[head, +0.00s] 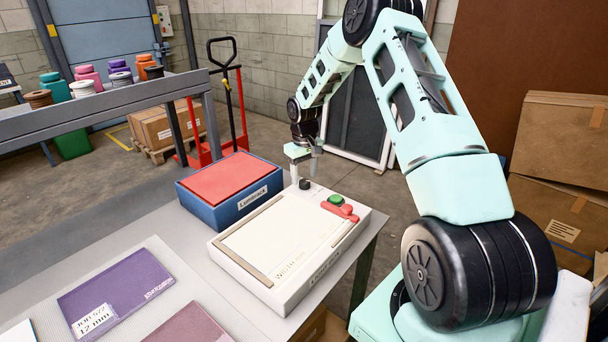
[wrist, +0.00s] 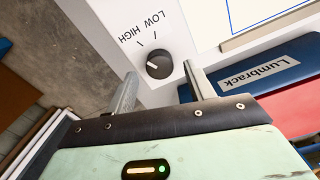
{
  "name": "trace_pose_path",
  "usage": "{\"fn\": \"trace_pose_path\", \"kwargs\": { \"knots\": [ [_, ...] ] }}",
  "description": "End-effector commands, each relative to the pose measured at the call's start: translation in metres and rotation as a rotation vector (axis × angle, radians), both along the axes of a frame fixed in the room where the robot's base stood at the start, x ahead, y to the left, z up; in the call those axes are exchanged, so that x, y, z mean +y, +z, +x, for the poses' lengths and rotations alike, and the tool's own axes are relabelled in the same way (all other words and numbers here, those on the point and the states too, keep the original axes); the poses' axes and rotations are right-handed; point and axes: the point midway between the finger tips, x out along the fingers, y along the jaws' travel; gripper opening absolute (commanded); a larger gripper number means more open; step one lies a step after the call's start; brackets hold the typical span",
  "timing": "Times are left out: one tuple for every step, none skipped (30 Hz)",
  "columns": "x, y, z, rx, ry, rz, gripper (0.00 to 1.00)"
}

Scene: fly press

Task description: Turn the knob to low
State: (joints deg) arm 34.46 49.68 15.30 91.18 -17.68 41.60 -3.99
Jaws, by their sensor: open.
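The black knob (head: 304,184) sits on the far end of the cream-topped white machine (head: 262,279), and it also shows in the wrist view (wrist: 159,65). Beside it in the wrist view are the printed words LOW (wrist: 154,18) and HIGH (wrist: 130,34), each with a short tick. A pale pointer mark on the knob lies toward its left side, nearer HIGH than LOW. My gripper (wrist: 160,72) is open and empty, one finger on each side of the knob in that view. In the head view my gripper (head: 304,166) is just above the knob; contact cannot be told.
A blue box with a red top (head: 232,183), marked Lumbrack, stands close left of the machine. Purple board (head: 116,290) lies at front left. A shelf with coloured spools (head: 105,102) stands behind.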

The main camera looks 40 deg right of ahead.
Motion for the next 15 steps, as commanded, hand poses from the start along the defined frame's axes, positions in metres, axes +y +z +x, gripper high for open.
{"fn": "trace_pose_path", "kwargs": {
  "knots": [
    [0.0001,-0.0045,0.0,0.001,0.0,0.0,0.53],
    [0.0002,-0.0069,-0.0001,0.001,0.0,0.0,0.53],
    [0.0002,-0.0093,0.0,0.0,0.0,0.0,0.53],
    [0.0002,-0.0106,0.0,0.0,0.0,0.0,0.53],
    [0.0002,-0.0116,0.0001,0.0,0.0,0.0,0.53],
    [0.0002,-0.0126,0.0001,-0.001,-0.001,0.0,0.53],
    [0.0002,-0.0131,0.0002,-0.001,-0.001,0.0,0.53],
    [0.0002,-0.0134,0.0002,-0.001,-0.001,0.0,0.53],
    [0.0002,-0.0136,0.0003,-0.001,-0.001,0.0,0.53],
    [0.0002,-0.0136,0.0003,-0.001,0.0,0.0,0.53],
    [0.0002,-0.0136,0.0003,-0.001,0.0,0.0,0.53],
    [0.0002,-0.0136,0.0003,-0.001,0.0,0.0,0.53],
    [0.0002,-0.0135,0.0003,-0.001,0.0,0.0,0.53],
    [0.0002,-0.0135,0.0003,-0.001,0.0,0.0,0.53],
    [0.0002,-0.0134,0.0003,-0.001,0.0,0.0,0.42]
  ]
}}
